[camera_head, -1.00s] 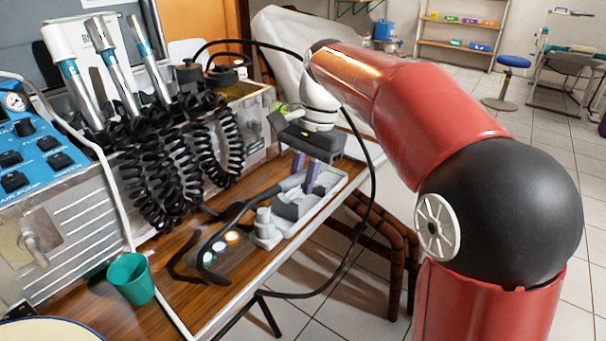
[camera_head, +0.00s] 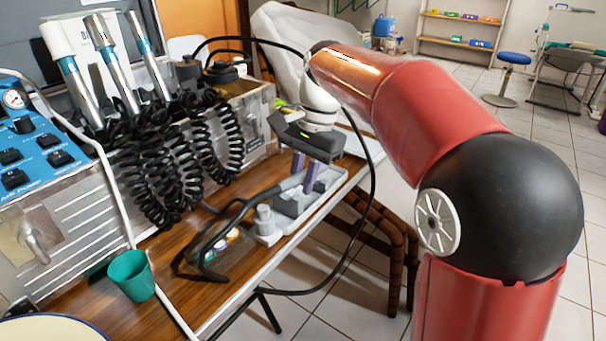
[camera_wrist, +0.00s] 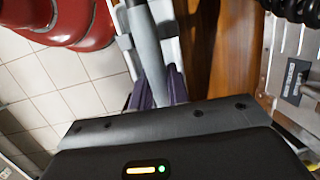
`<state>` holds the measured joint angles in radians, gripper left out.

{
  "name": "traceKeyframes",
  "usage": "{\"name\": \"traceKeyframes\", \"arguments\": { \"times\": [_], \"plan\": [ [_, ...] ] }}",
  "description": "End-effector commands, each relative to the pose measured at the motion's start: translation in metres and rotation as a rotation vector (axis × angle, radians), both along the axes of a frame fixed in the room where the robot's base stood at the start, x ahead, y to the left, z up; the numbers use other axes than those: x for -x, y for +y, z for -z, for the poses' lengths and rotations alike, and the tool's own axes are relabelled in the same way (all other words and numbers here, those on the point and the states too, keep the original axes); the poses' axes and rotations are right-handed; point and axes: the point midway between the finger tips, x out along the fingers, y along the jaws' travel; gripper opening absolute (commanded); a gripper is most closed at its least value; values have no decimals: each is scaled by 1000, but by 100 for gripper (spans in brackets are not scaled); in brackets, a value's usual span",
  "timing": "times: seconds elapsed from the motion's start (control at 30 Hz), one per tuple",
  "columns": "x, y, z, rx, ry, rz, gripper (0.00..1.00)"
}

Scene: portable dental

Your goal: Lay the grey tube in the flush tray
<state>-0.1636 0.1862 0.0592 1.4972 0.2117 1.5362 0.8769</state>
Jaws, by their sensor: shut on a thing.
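My gripper (camera_head: 308,181) points down over the grey flush tray (camera_head: 328,192), its two purple fingers close together. In the wrist view my gripper (camera_wrist: 158,92) is shut on the grey tube (camera_wrist: 146,45), which runs away from between the fingers. The tray's pale wall (camera_wrist: 124,42) shows beside the tube there. In the head view a short part of the tube (camera_head: 291,183) shows left of the fingers. The tube is low, over or inside the tray; I cannot tell whether it touches the tray floor.
A white bottle-like item (camera_head: 265,221) stands at the tray's near end. Dark glasses (camera_head: 205,262) lie left of it. A green cup (camera_head: 132,275) stands at the table's near left. Coiled black hoses (camera_head: 165,165) hang from the dental unit behind. A black cable loops around the tray's right side.

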Motion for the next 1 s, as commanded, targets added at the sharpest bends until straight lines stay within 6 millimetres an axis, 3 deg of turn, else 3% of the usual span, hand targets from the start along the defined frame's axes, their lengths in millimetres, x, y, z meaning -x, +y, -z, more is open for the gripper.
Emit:
{"name": "traceKeyframes", "arguments": {
  "times": [0.2, 0.87, 0.9, 1.0],
  "plan": [
    [0, 0, 9, 0, 0, 0, 0],
    [0, 0, 11, 0, 0, 0, 0],
    [0, 0, 11, 0, 0, 0, 23],
    [0, 0, 11, 0, 0, 0, 36]
  ]
}}
